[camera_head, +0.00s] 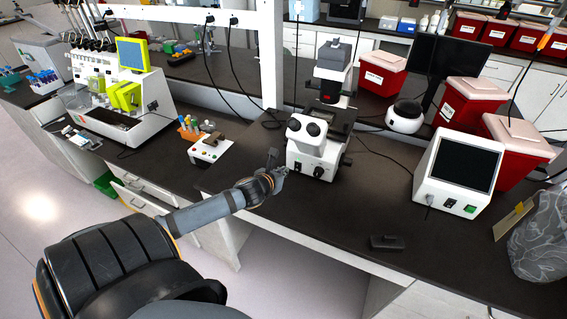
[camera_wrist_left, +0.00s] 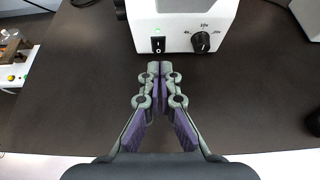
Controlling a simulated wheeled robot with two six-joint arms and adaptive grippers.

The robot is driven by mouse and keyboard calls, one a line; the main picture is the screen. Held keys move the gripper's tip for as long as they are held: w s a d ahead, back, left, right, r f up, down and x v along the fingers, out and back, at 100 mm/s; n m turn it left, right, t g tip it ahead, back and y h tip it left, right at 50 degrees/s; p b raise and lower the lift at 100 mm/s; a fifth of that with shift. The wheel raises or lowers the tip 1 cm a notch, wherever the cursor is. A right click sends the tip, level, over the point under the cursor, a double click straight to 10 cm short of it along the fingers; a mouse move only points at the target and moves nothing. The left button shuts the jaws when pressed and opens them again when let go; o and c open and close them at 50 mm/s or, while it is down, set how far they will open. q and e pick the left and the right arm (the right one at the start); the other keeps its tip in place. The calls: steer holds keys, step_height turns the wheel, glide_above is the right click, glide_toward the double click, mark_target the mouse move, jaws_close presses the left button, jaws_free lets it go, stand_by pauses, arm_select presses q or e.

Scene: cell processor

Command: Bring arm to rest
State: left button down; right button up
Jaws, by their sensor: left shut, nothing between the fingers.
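My left arm comes in from the lower left in the head view, and its gripper (camera_head: 277,163) is just in front of the white microscope (camera_head: 308,147) on the dark bench. In the left wrist view the gripper (camera_wrist_left: 160,68) is shut with its fingertips together and nothing between them. The fingertips are close to the microscope base (camera_wrist_left: 185,25), near its black power switch (camera_wrist_left: 158,45) and round knob (camera_wrist_left: 201,42). I cannot tell whether they touch it. My right gripper is not in view.
A white device with a dark screen (camera_head: 454,166) stands on the right, with red bins (camera_head: 466,104) behind it. A small black object (camera_head: 387,242) lies near the bench's front edge. A white control box (camera_head: 211,149) sits left of the microscope. Bare bench (camera_head: 330,215) lies in front.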

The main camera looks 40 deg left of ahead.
arm_select(q)
steer(key=s+d+f+n+g+h, duration=0.1)
steer(key=s+d+f+n+g, duration=0.15)
steer(key=s+d+n, duration=0.6)
steer(key=s+d+f+n+g, duration=0.1)
steer(key=s+d+n+g, duration=0.3)
steer(key=n, duration=0.9)
steer(key=s+d+f+n+g+h, duration=0.1)
steer(key=s+d+f+n+g, duration=0.15)
steer(key=s+n, duration=0.7)
step_height(320, 180, down, 32)
steer(key=s+a+n+b, duration=0.1)
steer(key=a+n+b, duration=0.15)
steer(key=b, duration=0.25)
steer(key=s+a+f+g+b, duration=0.1)
steer(key=s+f+b, duration=0.2)
steer(key=s+f, duration=1.5)
steer(key=shift+a+f+m+g, duration=0.15)
steer(key=shift+f+m+g, duration=0.15)
steer(key=shift+f+m, duration=0.1)
